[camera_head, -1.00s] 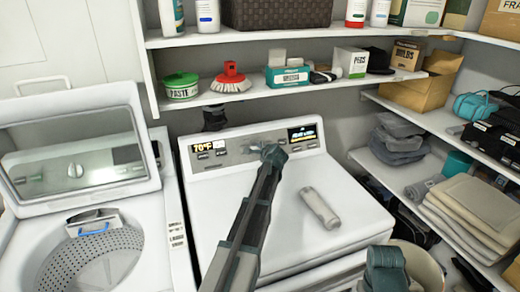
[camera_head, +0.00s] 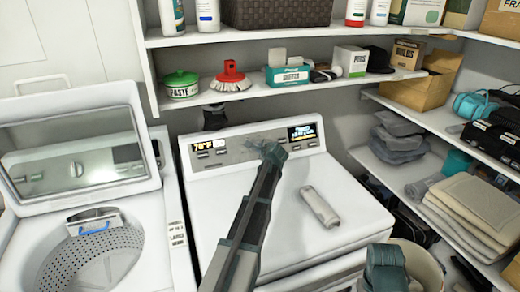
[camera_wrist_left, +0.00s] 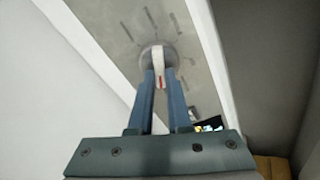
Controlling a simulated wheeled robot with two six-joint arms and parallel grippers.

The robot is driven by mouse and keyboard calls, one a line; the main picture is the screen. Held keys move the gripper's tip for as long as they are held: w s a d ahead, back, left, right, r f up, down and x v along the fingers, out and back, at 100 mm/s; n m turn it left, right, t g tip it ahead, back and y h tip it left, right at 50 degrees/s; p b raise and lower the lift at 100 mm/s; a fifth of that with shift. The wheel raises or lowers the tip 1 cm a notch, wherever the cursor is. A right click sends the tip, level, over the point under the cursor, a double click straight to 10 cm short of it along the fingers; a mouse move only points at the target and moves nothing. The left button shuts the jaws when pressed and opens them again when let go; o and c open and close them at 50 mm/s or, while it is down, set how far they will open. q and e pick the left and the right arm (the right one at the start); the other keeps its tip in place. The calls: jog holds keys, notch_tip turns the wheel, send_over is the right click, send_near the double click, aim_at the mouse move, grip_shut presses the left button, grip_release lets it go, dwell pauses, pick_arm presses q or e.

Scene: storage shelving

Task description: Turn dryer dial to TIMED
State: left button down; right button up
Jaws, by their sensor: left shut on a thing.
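The dryer (camera_head: 245,185) stands in the middle of the head view, with its control panel (camera_head: 228,153) along the back of the top. My left gripper (camera_head: 272,152) reaches up to the panel and hides most of the dial in that view. In the left wrist view, the round grey dial (camera_wrist_left: 150,56) has a white grip bar with a red mark. My left gripper (camera_wrist_left: 160,78) is shut on this bar, one blue finger on each side. The dial's printed labels are too blurred to read.
A lit display (camera_head: 302,132) sits right of the dial and a "70°F" display (camera_head: 203,145) left of it. A grey cylindrical item (camera_head: 320,206) lies on the dryer top. An open washer (camera_head: 90,215) stands left. A loaded shelf (camera_head: 300,82) hangs above the panel.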

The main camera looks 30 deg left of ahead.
pick_arm(q)
jog(key=c, duration=0.9)
grip_release()
jog(key=shift+o, duration=0.2)
jog(key=shift+s+d, duration=0.1)
jog(key=p+v, duration=0.6)
jog(key=v, duration=0.7)
jog(key=shift+s+d+r, duration=0.2)
jog(key=shift+d, duration=0.05)
